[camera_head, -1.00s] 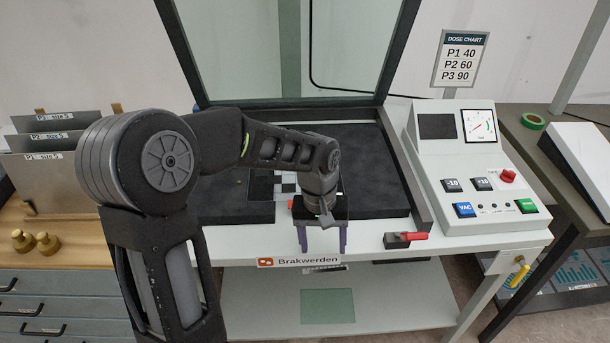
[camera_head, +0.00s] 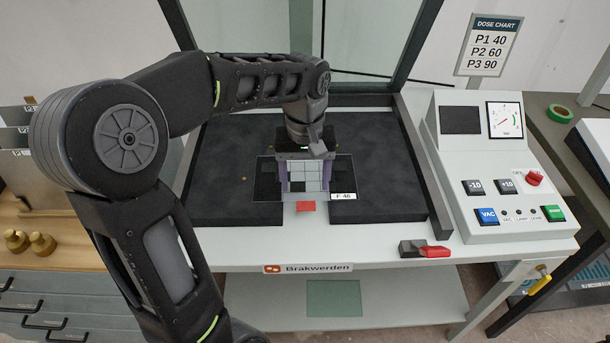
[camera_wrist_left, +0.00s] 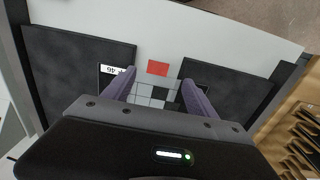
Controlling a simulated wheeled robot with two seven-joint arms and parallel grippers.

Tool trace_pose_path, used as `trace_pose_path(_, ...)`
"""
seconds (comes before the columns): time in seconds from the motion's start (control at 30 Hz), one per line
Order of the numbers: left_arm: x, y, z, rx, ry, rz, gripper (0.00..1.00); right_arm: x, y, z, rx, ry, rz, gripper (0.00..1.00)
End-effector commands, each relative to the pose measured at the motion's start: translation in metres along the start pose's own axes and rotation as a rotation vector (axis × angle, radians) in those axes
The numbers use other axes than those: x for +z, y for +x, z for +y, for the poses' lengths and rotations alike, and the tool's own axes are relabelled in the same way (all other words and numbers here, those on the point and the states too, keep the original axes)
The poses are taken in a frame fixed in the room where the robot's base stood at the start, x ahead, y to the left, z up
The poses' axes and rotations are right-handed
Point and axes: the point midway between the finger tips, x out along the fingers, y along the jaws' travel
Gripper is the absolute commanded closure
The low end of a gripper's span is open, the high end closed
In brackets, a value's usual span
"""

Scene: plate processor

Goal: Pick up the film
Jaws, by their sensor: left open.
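The film (camera_head: 305,176) is a thin sheet with a grey, white and black checkered patch and a white "F 46" label at its front right corner. It lies on the black bed (camera_head: 385,165) of the processor, over the notch in its front edge. My left gripper (camera_head: 304,188) is open and points down, with one purple finger on each side of the checkered patch. In the left wrist view the patch (camera_wrist_left: 152,92) shows between the fingers (camera_wrist_left: 158,78). I cannot tell whether the fingers touch the film. My right gripper is not in view.
A red square (camera_head: 306,206) is at the notch. A red-handled clamp (camera_head: 433,252) is on the front ledge. The control panel (camera_head: 500,180) stands at right, and the raised glass lid (camera_head: 360,35) is behind the bed. Plates and brass weights (camera_head: 42,243) are at left.

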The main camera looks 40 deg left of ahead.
Motion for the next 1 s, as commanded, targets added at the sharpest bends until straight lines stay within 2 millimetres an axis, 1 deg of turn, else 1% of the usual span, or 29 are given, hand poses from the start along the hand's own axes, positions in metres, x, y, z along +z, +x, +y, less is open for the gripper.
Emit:
trace_pose_path(0.1, 0.001, 0.014, 0.0, -0.002, 0.0, -0.004, 0.34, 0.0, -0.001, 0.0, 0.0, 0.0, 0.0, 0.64)
trace_pose_path(0.2, 0.001, 0.021, 0.0, -0.001, -0.001, -0.003, 0.34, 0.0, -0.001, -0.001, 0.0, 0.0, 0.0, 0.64)
trace_pose_path(0.47, 0.001, 0.021, 0.0, 0.0, 0.0, -0.001, 0.34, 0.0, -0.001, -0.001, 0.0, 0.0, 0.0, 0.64)
trace_pose_path(0.57, 0.001, 0.025, 0.0, -0.002, 0.0, -0.003, 0.34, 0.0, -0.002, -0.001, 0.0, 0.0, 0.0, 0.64)
trace_pose_path(0.67, 0.002, 0.036, 0.001, -0.003, 0.001, -0.005, 0.34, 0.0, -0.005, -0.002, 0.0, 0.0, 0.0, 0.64)
trace_pose_path(0.83, 0.003, 0.062, 0.002, -0.003, 0.0, -0.005, 0.34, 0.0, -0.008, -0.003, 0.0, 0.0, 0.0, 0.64)
trace_pose_path(0.9, 0.003, 0.069, 0.002, -0.001, 0.0, -0.004, 0.34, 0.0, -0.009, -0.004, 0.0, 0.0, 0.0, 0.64)
trace_pose_path(1.0, 0.003, 0.073, 0.002, 0.0, 0.0, -0.002, 0.34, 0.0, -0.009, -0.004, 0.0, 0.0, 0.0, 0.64)
